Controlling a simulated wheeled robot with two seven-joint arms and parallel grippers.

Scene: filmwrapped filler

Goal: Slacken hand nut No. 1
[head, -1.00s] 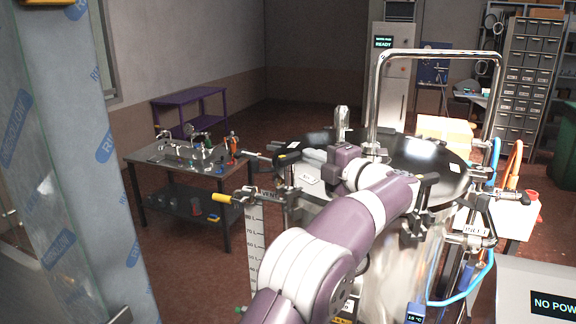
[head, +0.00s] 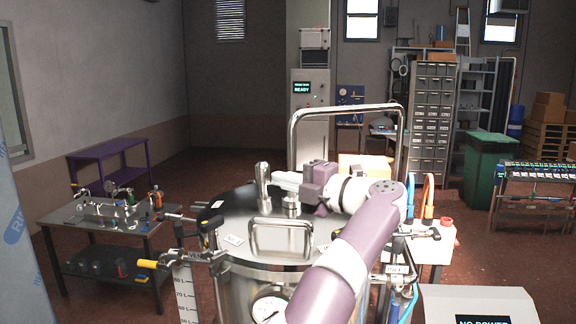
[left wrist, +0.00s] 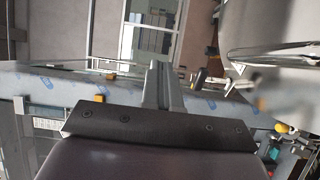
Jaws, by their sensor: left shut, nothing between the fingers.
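A steel vessel with a round dark lid (head: 230,205) stands in front of me. Clamps with dark hand knobs sit around its rim: one at the left (head: 210,225) and one at the right (head: 402,229). I cannot read which is hand nut No. 1. My left gripper (head: 283,180) is shut and empty, above the lid's far part, its fingers pointing left and apart from the rim clamps. In the left wrist view the two fingers (left wrist: 161,85) lie together with nothing between them. My arm hides part of the lid's right side. My right gripper is not in view.
A tall bent steel bar (head: 350,109) rises behind the lid, close to my wrist. A steel post (head: 263,172) and a low handle (head: 280,222) stand on the lid. A tool bench (head: 70,213) stands left.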

